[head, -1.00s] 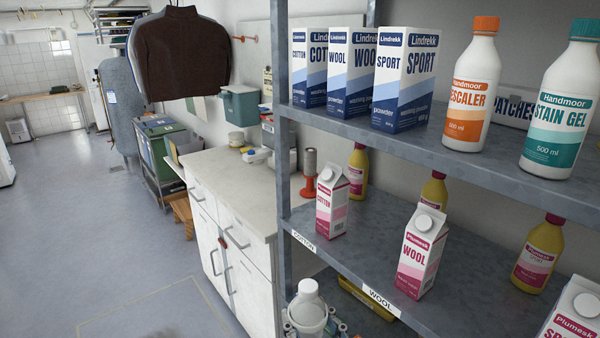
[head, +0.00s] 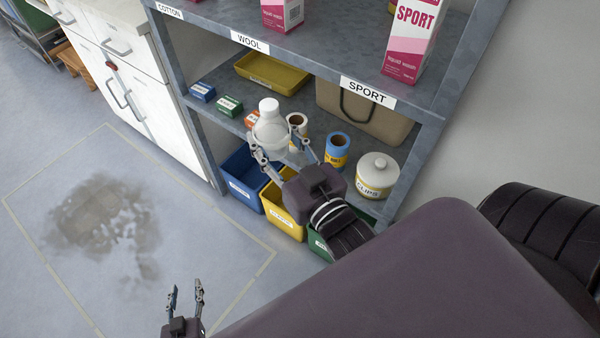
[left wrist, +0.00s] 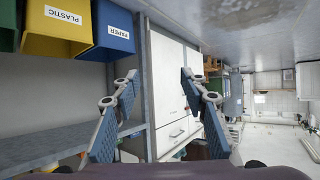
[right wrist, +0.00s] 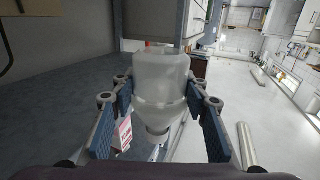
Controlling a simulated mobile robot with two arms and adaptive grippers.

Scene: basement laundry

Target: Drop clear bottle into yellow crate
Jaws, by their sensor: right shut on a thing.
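The clear bottle (head: 270,131), whitish and see-through with a white cap, is held roughly upright by my right gripper (head: 281,148) in front of the shelf unit. The right wrist view also shows the bottle (right wrist: 160,85) between both fingers. The yellow crate (head: 284,221) stands low beneath the bottom shelf, partly hidden behind my right gripper. It shows in the left wrist view (left wrist: 52,38) with a PLASTIC label, upside down. My left gripper (head: 186,292) is open and empty above the floor, at the lower left; its fingers stand apart in the left wrist view (left wrist: 160,85).
A blue crate (head: 243,178) stands left of the yellow one and a green crate (head: 318,246) right of it. The shelf above holds a yellow tray (head: 285,76), small boxes, rolls (head: 338,148) and a lidded jar (head: 377,172). Open floor with a damp patch (head: 105,215) lies left.

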